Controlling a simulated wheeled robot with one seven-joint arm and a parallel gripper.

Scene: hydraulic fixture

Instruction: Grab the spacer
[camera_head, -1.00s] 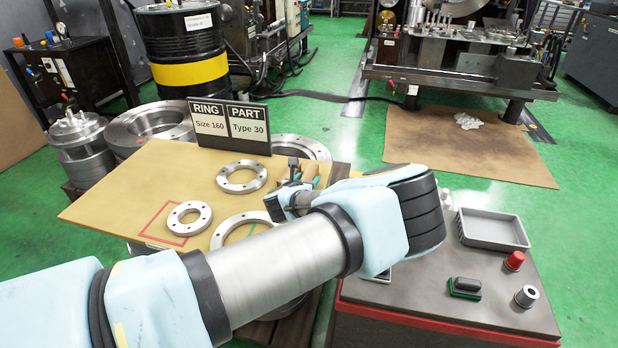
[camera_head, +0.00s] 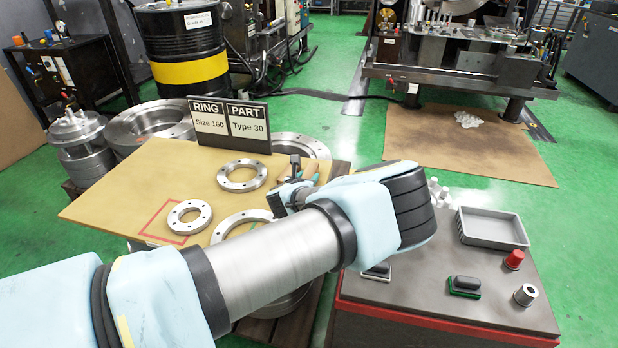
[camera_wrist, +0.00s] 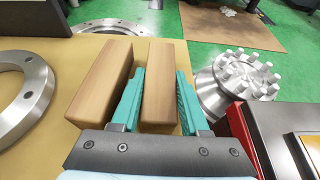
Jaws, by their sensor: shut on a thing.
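Two upright wooden blocks, which look like the spacers, stand side by side in the wrist view. My gripper (camera_wrist: 158,92) has its two teal fingers on either side of the right block (camera_wrist: 161,62) and is shut on it. The left block (camera_wrist: 104,80) stands close beside the left finger, outside the grip. Both blocks appear to be on or just above the tan board (camera_wrist: 68,50); I cannot tell whether the held one is lifted. In the head view my gripper (camera_head: 293,190) is at the board's right edge, and my arm partly hides the blocks.
Flanged metal rings (camera_head: 242,176) lie on the board, with a sign (camera_head: 230,126) behind them. To the right, a grey table (camera_head: 420,305) carries a grey tray (camera_head: 492,243) and a red button (camera_head: 514,259). A studded metal part (camera_wrist: 240,80) stands right of the blocks.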

